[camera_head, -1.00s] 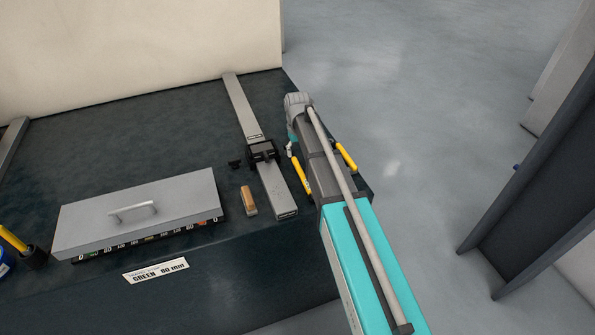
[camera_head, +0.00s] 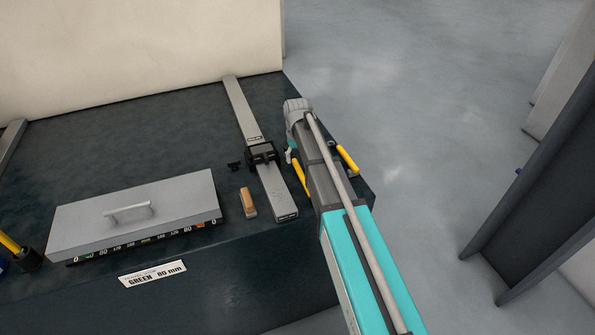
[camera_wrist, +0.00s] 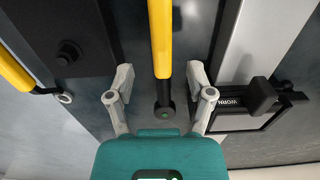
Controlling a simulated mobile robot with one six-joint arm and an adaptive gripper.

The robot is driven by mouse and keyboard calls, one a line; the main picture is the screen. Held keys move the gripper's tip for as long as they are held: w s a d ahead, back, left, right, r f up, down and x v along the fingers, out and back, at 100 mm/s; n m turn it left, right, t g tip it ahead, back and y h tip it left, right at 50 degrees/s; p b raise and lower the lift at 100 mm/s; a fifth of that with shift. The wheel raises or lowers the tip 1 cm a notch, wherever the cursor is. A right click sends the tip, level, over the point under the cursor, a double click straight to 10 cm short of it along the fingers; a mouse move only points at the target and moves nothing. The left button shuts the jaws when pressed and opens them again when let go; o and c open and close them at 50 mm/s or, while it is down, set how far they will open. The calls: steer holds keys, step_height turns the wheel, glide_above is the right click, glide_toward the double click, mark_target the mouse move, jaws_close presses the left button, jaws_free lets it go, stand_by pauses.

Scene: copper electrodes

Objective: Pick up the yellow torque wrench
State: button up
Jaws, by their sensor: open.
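A long tool with a yellow handle (camera_wrist: 160,40) and a dark shaft with a round dark end lies between my fingers in the wrist view; I take it for the torque wrench. In the head view its yellow handle (camera_head: 301,178) shows at the left edge of my arm, and the rest is hidden. My gripper (camera_wrist: 159,76) is open, one finger on either side of the tool's dark part. Contact cannot be told. A second yellow-handled tool (camera_wrist: 15,75), with a ring end, lies to the left; it shows right of my arm in the head view (camera_head: 347,159).
A metal rail (camera_head: 251,125) with a black slider (camera_head: 262,153) lies close beside the tool. A wooden-topped block (camera_head: 248,202) and a grey box lid with a handle (camera_head: 133,215) stand left on the dark table (camera_head: 130,145). The table's right edge is near my arm.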

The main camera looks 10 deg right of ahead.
mark_target(296, 162)
steer(key=shift+w+a+f+b, duration=0.15)
steer(key=shift+f+b, duration=0.15)
steer(key=shift+f, duration=0.15)
steer(key=shift+w+a+f+b, duration=0.1)
steer(key=shift+f+b, duration=0.2)
steer(key=shift+f, duration=0.15)
steer(key=shift+f+b, duration=0.95)
steer(key=shift+f, duration=0.05)
steer(key=shift+d, duration=0.1)
jaws_close()
